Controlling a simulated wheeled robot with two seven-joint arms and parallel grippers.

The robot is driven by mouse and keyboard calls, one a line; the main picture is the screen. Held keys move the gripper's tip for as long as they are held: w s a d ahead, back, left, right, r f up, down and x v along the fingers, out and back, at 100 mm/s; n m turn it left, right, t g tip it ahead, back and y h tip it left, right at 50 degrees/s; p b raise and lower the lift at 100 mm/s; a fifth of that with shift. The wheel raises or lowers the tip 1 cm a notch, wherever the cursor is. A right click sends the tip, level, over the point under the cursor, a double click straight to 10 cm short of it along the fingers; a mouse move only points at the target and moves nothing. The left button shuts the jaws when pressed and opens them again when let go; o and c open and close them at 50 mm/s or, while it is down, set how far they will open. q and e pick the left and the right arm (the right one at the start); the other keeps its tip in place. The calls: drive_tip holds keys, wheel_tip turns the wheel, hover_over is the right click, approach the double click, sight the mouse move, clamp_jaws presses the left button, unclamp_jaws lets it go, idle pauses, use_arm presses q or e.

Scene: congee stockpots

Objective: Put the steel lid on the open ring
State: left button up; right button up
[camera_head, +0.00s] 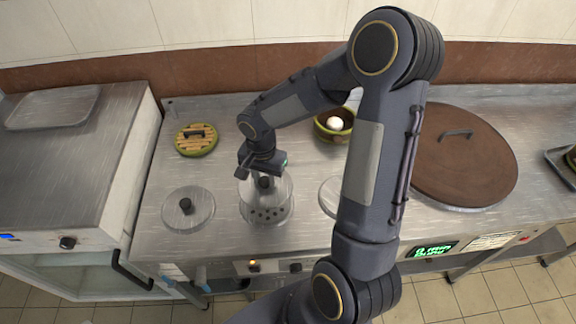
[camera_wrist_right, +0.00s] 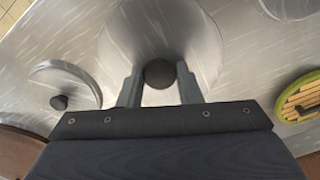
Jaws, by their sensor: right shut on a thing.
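My right gripper (camera_head: 262,168) points down over the counter and is shut on the black knob of the steel lid (camera_head: 282,188). In the right wrist view the two fingers (camera_wrist_right: 160,88) stand either side of the round knob, with the shiny lid (camera_wrist_right: 165,35) below them. The open ring (camera_head: 267,213), with dark holes inside it, shows just under the lid's near edge. The lid covers its far part. The lid looks slightly above the ring, but I cannot tell whether they touch. My left gripper is not in view.
Another knobbed lid (camera_head: 188,212) lies to the left; one (camera_head: 328,196) is partly hidden behind my arm. A slatted green-rimmed lid (camera_head: 196,141) and a green bowl (camera_head: 320,128) holding something white stand behind. A large brown lid (camera_head: 465,165) covers the right.

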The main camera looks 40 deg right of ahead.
sight(266, 194)
drive_tip(key=shift+s+a+f, duration=0.2)
drive_tip(key=shift+s+a, duration=0.05)
drive_tip(key=shift+f, duration=0.15)
drive_tip(key=shift+f+b, duration=1.95)
drive_tip(key=shift+f, duration=0.75)
drive_tip(key=shift+b, duration=0.5)
drive_tip(key=shift+f+b, duration=0.65)
drive_tip(key=o, duration=0.7)
drive_tip(key=shift+r, duration=0.1)
drive_tip(key=shift+o, duration=0.2)
drive_tip(key=shift+r, duration=0.1)
